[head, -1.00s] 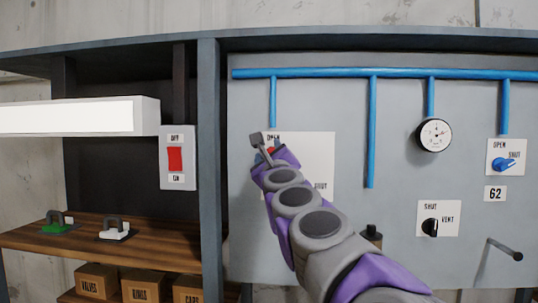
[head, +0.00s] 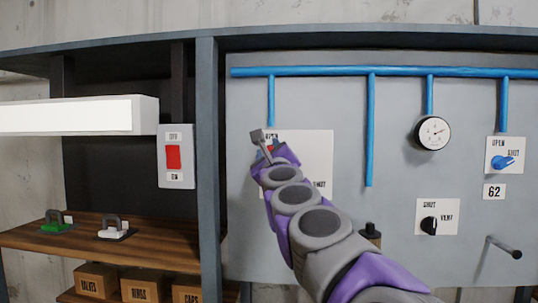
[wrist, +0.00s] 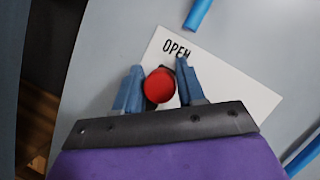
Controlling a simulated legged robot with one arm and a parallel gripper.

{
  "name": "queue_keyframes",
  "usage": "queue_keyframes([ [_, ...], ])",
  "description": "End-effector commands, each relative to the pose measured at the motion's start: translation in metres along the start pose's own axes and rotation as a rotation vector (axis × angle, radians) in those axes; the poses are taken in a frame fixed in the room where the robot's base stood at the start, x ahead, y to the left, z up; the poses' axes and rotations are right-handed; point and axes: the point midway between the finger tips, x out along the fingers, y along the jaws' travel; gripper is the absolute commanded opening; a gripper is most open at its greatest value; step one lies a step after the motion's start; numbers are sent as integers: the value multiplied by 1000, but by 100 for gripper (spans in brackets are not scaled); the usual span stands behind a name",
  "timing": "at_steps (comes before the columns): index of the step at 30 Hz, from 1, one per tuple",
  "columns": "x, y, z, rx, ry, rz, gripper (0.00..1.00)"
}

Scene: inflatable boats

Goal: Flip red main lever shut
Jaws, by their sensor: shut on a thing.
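The red main lever shows as a round red knob (wrist: 160,86) in the wrist view, in front of a white plate (wrist: 228,95) that reads OPEN. My gripper (wrist: 159,83) has its two blue fingers on either side of the knob, shut on it. In the head view, a small bit of red (head: 272,149) shows at my gripper (head: 268,148), just below the OPEN label. The same plate (head: 318,150) carries a SHUT label at its lower right, partly hidden by my arm. The lever's shaft and pivot are hidden.
Blue pipes (head: 370,130) run over the grey panel. To the right are a gauge (head: 432,133), a blue OPEN/SHUT knob (head: 503,162) and a black SHUT/VENT knob (head: 430,225). A grey post (head: 208,170) and a red switch (head: 173,158) stand to the left.

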Motion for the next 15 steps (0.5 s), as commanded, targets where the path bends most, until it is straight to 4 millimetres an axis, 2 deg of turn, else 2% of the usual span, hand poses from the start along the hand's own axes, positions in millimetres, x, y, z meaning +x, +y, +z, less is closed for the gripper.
queue_keyframes([
  [15,-3,0,-13,99,6,-29,0],
])
